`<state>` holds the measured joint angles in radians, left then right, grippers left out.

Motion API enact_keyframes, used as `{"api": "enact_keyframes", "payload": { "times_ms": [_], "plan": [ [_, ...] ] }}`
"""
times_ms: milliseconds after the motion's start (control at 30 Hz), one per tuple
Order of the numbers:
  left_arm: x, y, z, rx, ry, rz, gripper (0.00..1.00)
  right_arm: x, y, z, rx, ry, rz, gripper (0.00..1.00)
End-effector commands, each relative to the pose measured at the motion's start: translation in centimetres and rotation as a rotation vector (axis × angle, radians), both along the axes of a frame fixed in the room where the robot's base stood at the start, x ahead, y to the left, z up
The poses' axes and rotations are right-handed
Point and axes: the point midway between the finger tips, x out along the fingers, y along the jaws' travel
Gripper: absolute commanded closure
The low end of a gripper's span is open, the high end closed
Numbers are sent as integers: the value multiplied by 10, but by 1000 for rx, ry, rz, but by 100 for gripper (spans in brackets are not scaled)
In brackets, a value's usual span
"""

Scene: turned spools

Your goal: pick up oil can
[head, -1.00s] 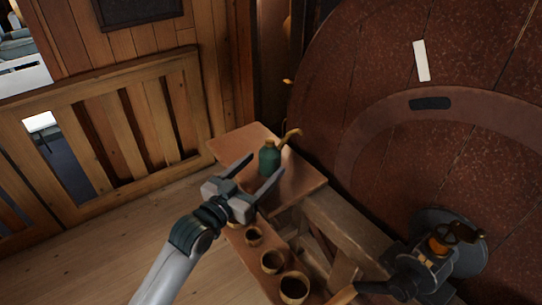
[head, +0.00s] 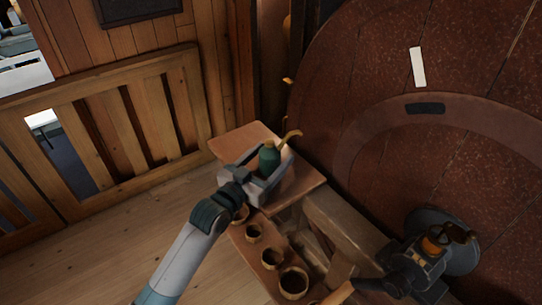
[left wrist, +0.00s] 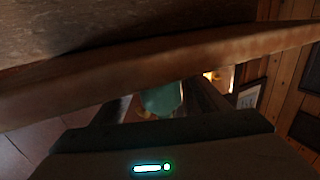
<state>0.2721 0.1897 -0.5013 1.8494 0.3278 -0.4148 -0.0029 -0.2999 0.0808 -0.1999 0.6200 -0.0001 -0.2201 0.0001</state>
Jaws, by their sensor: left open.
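The oil can (head: 269,160) has a green body, a brass-coloured top and a curved spout pointing right. It stands upright on the small wooden table (head: 236,142). My left gripper (head: 277,154) is open, with one finger on each side of the can's body; whether either finger touches it, I cannot tell. The near finger hides the can's lower part in the head view. In the left wrist view, the green can (left wrist: 162,99) shows between the fingers, partly covered by the gripper body. My right gripper is not in view.
A row of round wooden cups (head: 293,283) stands on a lower board in front of the table. A large reddish-brown disc (head: 470,145) rises close on the right, with a dark fitting (head: 420,268) below. A slatted wooden barrier (head: 150,125) stands at left; the floor there is clear.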

Motion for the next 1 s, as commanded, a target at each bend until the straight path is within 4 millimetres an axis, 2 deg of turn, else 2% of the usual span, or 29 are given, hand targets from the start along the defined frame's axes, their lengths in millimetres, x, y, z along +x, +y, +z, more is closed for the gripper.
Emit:
{"api": "enact_keyframes", "payload": {
  "times_ms": [333,500,600,1000],
  "plan": [
    [0,0,0,0,0,0,32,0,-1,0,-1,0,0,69],
    [0,0,0,0,0,0,73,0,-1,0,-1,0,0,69],
    [0,0,1,-1,-2,0,80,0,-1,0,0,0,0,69],
    [0,0,9,-2,-3,-1,80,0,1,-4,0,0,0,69]
  ]
}}
